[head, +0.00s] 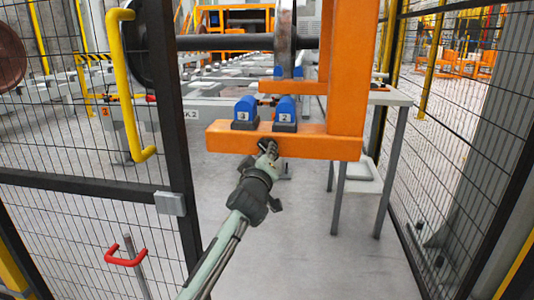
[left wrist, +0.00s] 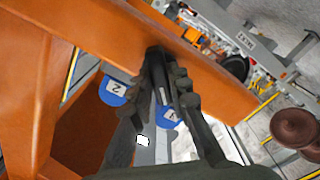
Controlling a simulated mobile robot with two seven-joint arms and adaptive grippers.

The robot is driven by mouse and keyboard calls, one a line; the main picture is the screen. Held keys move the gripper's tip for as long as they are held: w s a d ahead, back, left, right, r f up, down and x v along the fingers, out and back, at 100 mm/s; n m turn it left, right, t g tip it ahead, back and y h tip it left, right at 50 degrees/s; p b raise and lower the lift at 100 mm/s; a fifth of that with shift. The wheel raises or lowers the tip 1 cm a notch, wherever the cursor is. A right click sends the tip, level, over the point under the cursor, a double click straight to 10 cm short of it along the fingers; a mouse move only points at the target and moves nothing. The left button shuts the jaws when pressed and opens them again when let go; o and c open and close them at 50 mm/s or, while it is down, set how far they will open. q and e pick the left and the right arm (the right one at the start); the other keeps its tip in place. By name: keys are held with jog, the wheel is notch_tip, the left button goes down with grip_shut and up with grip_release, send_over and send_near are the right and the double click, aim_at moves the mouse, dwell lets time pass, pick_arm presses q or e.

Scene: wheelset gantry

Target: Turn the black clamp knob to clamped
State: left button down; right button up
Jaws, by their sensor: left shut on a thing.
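The black clamp knob (head: 264,144) is on the front face of the orange beam (head: 225,137), below two blue blocks. My left gripper (head: 268,152) reaches up to it from below and is shut on it. In the left wrist view the dark knob (left wrist: 156,68) sits between the fingers of my left gripper (left wrist: 163,75), against the orange beam (left wrist: 95,35). The fingers hide much of the knob, and its turn angle cannot be read. My right gripper is not in view.
Blue blocks (head: 245,110) and (head: 285,110) stand on the beam. An orange post (head: 348,70) rises at its right end. A mesh gate with a yellow handle (head: 124,90) stands left, and mesh fence (head: 460,130) right. The grey floor (head: 300,235) below is open.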

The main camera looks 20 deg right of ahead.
pick_arm(q)
jog(key=m+p, duration=0.2)
jog(key=m, duration=0.6)
jog(key=m+p, duration=0.2)
jog(key=m, duration=0.7)
jog(key=shift+r+m, duration=0.2)
jog(key=shift+m, duration=0.1)
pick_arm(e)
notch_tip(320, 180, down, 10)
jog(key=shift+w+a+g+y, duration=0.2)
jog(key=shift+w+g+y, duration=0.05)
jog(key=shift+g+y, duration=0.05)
pick_arm(q)
jog(key=shift+p, duration=0.3)
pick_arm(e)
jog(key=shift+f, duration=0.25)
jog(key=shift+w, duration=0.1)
pick_arm(q)
jog(key=c, duration=1.5)
grip_release()
jog(key=shift+o, duration=0.3)
jog(key=shift+f, duration=0.1)
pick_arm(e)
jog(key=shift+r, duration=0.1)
